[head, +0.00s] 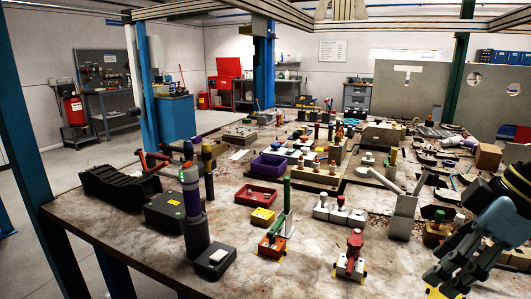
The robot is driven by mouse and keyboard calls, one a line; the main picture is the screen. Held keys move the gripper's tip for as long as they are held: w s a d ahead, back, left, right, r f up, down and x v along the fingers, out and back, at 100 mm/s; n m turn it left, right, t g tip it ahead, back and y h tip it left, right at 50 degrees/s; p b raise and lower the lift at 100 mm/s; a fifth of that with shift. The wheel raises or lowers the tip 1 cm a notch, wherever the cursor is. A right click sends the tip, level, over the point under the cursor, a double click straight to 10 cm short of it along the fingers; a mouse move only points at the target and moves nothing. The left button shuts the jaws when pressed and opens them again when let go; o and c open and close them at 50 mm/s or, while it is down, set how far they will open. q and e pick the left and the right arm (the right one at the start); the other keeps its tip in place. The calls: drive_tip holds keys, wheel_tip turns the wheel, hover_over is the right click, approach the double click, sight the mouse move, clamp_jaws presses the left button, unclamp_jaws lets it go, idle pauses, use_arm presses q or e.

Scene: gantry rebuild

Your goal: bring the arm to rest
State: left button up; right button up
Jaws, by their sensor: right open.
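My right gripper (456,272) is at the lower right of the head view, blue-grey with small yellow parts near its tips. It reaches in from the right edge, over the front right part of the cluttered table (110,222). Its jaws are open, and I see nothing held between them. The picture's edge cuts off part of the wrist and fingers. My left gripper is not in view.
Near my right gripper stand a grey angled holder (403,215) and a small red-topped fixture (351,257). A red tray (257,195), a purple bin (269,166) and a dark upright cylinder (195,235) are further left.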

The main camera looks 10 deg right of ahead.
drive_tip(key=s+a+f+m+h, duration=0.35)
drive_tip(key=s+f+m, duration=0.6)
drive_tip(key=s, duration=0.55)
drive_tip(key=s+d+f+b, duration=0.1)
drive_tip(key=d+f+b, duration=0.15)
drive_tip(key=f, duration=1.45)
drive_tip(key=s+d+f+b, duration=0.1)
drive_tip(key=f+b, duration=0.3)
drive_tip(key=f, duration=1.3)
use_arm(q)
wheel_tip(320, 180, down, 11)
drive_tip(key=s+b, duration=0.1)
drive_tip(key=b, duration=0.3)
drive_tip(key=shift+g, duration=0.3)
use_arm(e)
drive_tip(key=s+f+g, duration=0.2)
drive_tip(key=s+f, duration=1.6)
drive_tip(key=f, duration=0.1)
drive_tip(key=shift+d+h, duration=0.35)
drive_tip(key=shift+d, duration=0.1)
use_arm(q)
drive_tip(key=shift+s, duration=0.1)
